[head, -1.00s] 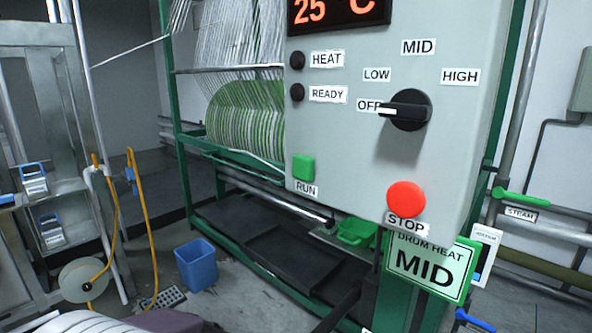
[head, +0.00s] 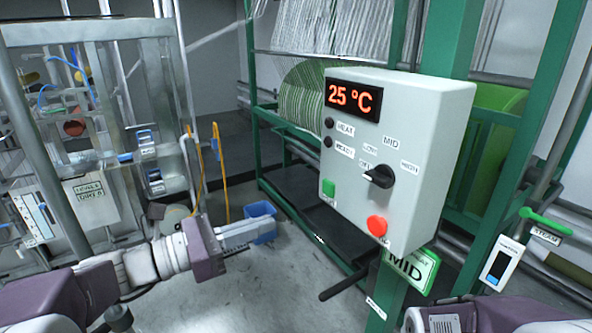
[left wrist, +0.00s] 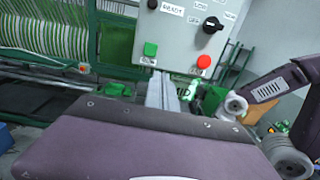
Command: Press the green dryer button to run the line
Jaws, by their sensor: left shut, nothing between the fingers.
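The green RUN button (head: 328,187) is on the lower left of the grey control box (head: 412,130). It also shows in the left wrist view (left wrist: 150,49). My left gripper (head: 268,229) is shut and empty, left of the box and lower than the button in the head view. In the left wrist view its fingers (left wrist: 161,85) point toward the box, just below the button, with a gap that I cannot judge. The red STOP button (head: 377,225) is lower right of the green one. The dark knob (head: 378,176) points toward OFF. My right gripper is out of view.
The display (head: 353,98) reads 25 °C. The HEAT and READY lamps look dark. A green DRUM HEAT MID sign (head: 408,268) hangs below the box. A blue bin (head: 260,211) stands behind my left gripper. A metal rack (head: 120,100) stands left. Grey floor lies open in front.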

